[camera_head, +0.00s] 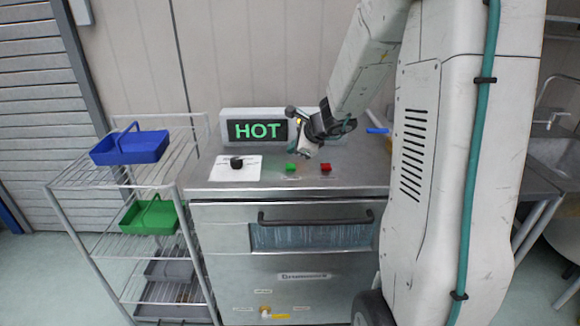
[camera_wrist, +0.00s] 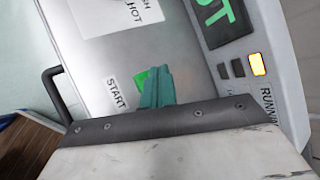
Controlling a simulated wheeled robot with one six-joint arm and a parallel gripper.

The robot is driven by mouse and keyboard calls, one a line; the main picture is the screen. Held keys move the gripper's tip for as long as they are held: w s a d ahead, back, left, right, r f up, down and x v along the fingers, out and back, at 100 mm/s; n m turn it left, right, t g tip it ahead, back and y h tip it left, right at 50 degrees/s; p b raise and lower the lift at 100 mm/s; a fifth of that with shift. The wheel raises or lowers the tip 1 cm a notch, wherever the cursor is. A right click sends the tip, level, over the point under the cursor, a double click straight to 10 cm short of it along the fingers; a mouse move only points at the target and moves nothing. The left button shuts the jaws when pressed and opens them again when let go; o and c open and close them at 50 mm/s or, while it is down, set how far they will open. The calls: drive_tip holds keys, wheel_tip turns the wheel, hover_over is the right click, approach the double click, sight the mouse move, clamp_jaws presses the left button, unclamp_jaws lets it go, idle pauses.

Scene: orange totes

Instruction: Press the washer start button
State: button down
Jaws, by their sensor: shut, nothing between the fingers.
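The washer (camera_head: 225,218) is a grey metal unit. On its top sit a green button (camera_head: 291,167) and, to its right, a red button (camera_head: 326,168). My gripper (camera_head: 307,150) is shut and empty, just behind and above these buttons in the head view. In the wrist view its teal fingertips (camera_wrist: 157,85) overlap the green button (camera_wrist: 141,78), which shows beside them, next to a START label (camera_wrist: 115,94). Part of the green button is hidden by the fingers. I cannot tell whether they touch it.
A display (camera_head: 258,130) reads HOT behind the buttons. A black knob (camera_head: 237,162) sits on a white plate at left. A yellow indicator (camera_wrist: 257,64) is lit beside darker ones. A wire rack (camera_head: 90,180) holds a blue basket (camera_head: 130,147) and a green basket (camera_head: 149,215).

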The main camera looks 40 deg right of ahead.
drive_tip(key=shift+r, duration=1.15)
drive_tip(key=s+a+n, duration=0.1)
drive_tip(key=s+a+n+g+y, duration=0.1)
drive_tip(key=a+n, duration=0.1)
drive_tip(key=s+a+f+n+y, duration=0.1)
drive_tip(key=s+a+n, duration=0.1)
drive_tip(key=shift+a+g, duration=0.1)
drive_tip(key=shift+g, duration=0.3)
drive_tip(key=s+a+r+n+g+h, duration=0.1)
drive_tip(key=s+a+n, duration=0.3)
drive_tip(key=s, duration=0.6)
drive_tip(key=s+a+r+n+g+h, duration=0.1)
drive_tip(key=s+a+r+n+g, duration=0.2)
drive_tip(key=s+n, duration=0.6)
drive_tip(key=s+a+r+n+g+h, duration=0.1)
drive_tip(key=s+a+r+n+g, duration=0.1)
drive_tip(key=s+a+r+n, duration=0.2)
drive_tip(key=shift+s+a+n, duration=1.65)
drive_tip(key=shift+s+n, duration=0.05)
drive_tip(key=shift+s, duration=1.7)
